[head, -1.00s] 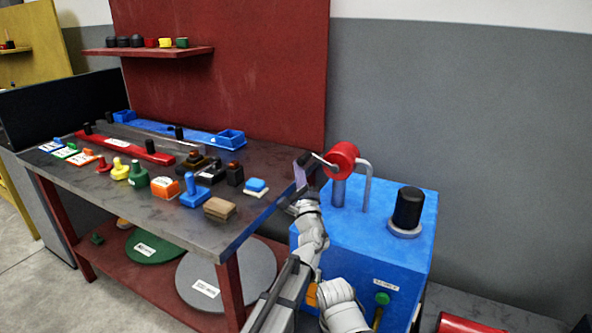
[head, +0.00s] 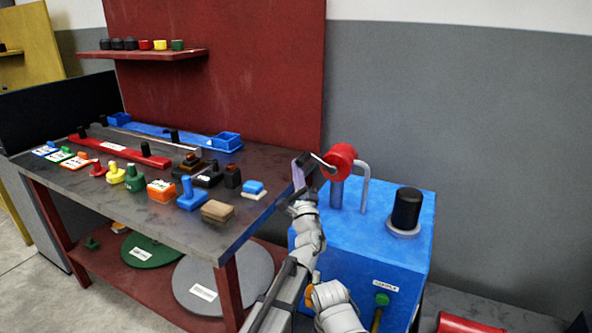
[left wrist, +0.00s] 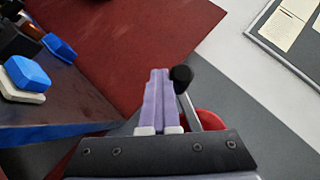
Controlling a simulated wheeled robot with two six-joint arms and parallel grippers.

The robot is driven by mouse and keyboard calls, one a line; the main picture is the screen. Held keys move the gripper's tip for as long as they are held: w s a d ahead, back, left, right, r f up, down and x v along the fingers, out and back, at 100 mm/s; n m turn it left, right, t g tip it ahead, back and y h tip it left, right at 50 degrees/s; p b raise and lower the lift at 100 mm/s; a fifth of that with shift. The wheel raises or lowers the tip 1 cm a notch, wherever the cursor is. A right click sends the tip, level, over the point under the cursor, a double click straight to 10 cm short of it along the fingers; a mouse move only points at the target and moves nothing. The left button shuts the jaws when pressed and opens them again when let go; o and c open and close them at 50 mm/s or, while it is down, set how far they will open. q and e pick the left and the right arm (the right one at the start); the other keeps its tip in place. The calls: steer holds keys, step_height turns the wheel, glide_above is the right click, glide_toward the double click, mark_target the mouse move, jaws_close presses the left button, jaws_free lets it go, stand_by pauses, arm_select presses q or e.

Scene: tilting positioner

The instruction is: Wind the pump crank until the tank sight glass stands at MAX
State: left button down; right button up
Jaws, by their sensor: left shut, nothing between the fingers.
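The pump has a red round body (head: 340,162) on a post on the blue tank cabinet (head: 345,225). A thin silver crank arm reaches left from it to a black crank knob (head: 307,160). In the left wrist view the crank knob (left wrist: 182,74) is just right of my fingertips, with the red pump body (left wrist: 207,121) behind. My left gripper (head: 298,172), with lilac fingers, is shut and empty beside the knob; I cannot tell whether they touch. It also shows in the left wrist view (left wrist: 158,80). I cannot make out the sight glass or its level. My right gripper is not in view.
A grey pipe (head: 365,185) and a black cylinder (head: 407,208) stand on the cabinet. A green knob (head: 381,300) is on its front. The workbench (head: 130,200), crowded with coloured parts, stands close left. A red panel (head: 230,60) rises behind it.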

arm_select(q)
steer(key=shift+d+r+m+t+h, duration=0.1)
steer(key=shift+r+m+t+h, duration=0.25)
steer(key=shift+m+t+h, duration=0.35)
stand_by(0.3)
